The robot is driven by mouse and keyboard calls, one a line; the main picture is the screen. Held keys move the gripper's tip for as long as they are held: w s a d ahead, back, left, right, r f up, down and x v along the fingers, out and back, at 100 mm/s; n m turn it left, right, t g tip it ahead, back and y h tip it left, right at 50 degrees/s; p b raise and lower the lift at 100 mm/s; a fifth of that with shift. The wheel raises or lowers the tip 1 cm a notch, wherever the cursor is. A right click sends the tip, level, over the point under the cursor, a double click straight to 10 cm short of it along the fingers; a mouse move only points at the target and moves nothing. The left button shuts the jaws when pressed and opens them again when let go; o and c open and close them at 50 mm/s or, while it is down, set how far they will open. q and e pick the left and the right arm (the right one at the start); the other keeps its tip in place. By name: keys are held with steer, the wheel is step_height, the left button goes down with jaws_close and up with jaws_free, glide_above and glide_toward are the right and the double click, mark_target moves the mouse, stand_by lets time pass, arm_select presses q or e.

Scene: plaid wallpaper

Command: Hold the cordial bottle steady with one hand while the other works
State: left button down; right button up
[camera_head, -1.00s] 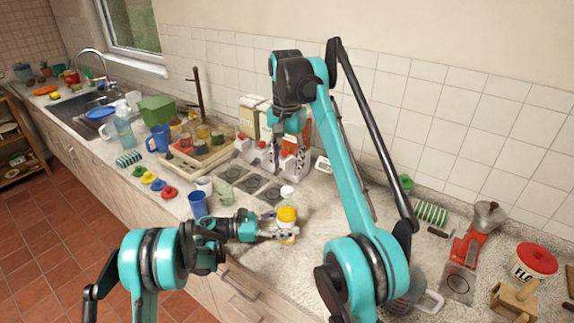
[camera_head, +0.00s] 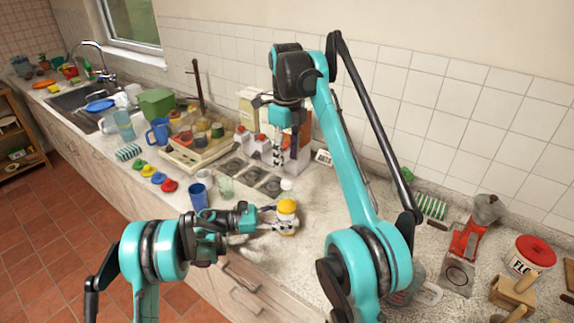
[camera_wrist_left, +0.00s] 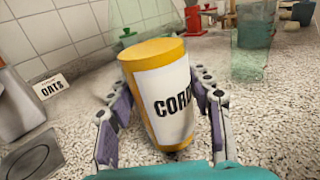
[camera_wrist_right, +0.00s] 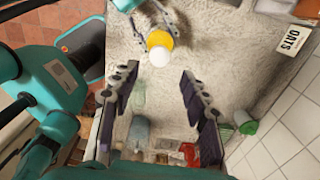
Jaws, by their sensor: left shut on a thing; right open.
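The cordial bottle (camera_head: 287,223) has a yellow top and a white label; it stands at the counter's front part. My left gripper (camera_head: 277,222) is shut around its sides. In the left wrist view the bottle (camera_wrist_left: 165,98) is between the fingers (camera_wrist_left: 164,115), slightly tilted in the picture, label partly readable. A small white round piece (camera_head: 286,184) shows just behind the yellow top; it also shows in the right wrist view (camera_wrist_right: 159,57). I cannot tell whether it touches the bottle. My right gripper (camera_head: 281,158) is open and empty, above the counter behind the bottle.
A blue cup (camera_head: 198,197) and a greenish glass (camera_head: 225,187) stand left of the bottle. The OATS card (camera_head: 323,158) is behind. A red-lidded flour tin (camera_head: 531,256) and a red grinder (camera_head: 466,243) are at right. Speckled counter right of the bottle is partly clear.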

mark_target(287, 182)
steer(key=shift+f, duration=3.8)
